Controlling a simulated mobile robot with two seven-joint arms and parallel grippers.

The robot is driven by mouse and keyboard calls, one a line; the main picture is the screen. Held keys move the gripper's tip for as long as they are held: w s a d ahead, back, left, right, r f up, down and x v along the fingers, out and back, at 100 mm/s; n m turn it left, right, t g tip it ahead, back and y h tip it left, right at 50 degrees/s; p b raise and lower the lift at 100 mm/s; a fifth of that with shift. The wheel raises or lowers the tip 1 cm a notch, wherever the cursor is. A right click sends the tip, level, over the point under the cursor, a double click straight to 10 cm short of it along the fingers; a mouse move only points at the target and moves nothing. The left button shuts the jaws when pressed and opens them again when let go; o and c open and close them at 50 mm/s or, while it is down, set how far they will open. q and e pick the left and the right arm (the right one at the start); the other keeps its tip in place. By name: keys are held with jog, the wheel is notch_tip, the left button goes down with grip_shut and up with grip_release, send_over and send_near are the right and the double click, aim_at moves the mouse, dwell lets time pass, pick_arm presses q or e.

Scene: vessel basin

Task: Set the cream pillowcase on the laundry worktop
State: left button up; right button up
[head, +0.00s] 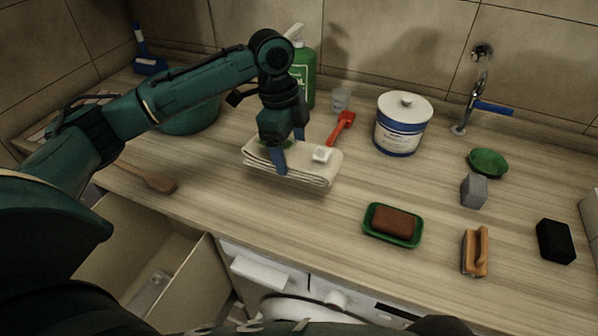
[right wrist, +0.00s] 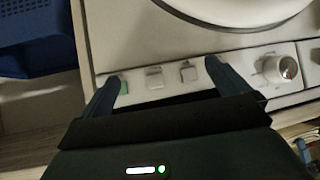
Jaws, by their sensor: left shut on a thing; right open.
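The cream pillowcase (head: 312,171) is a folded, layered bundle on or just above the wooden laundry worktop (head: 330,270), left of the worktop's middle. My left gripper (head: 281,160) points down over the pillowcase's left half and is shut on it. A small white piece (head: 321,154) shows on top of the pillowcase. Whether the pillowcase's underside touches the wood is hard to tell. My right gripper (right wrist: 168,88) shows in the right wrist view, open and empty, in front of a white machine panel (right wrist: 195,70) with buttons and a knob.
Behind the pillowcase are a red brush (head: 343,125), a glass (head: 340,100), a green bottle (head: 305,75) and a white-blue canister (head: 403,125). A green soap dish (head: 393,240) and wooden brush (head: 475,252) are front right. An open drawer (head: 150,270) is below.

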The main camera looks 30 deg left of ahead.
pick_arm(q)
jog(key=f, duration=0.3)
jog(key=f+b, duration=0.1)
jog(key=f, duration=0.1)
jog(key=shift+s+f, duration=0.1)
jog(key=shift+s, duration=0.15)
jog(key=shift+f+b, duration=0.35)
notch_tip(320, 180, down, 3)
jog(key=b, duration=0.3)
jog(key=shift+r, duration=0.1)
jog(key=shift+f+b, duration=0.35)
jog(key=shift+b, duration=0.25)
jog(key=shift+r, duration=0.15)
pick_arm(e)
jog(key=shift+w+a+f+t+y, duration=0.1)
jog(key=shift+a+f+t+y, duration=0.35)
jog(key=shift+a, duration=0.35)
pick_arm(q)
jog(key=o, duration=1.1)
pick_arm(e)
jog(key=shift+d+f, duration=0.15)
jog(key=shift+f, duration=0.15)
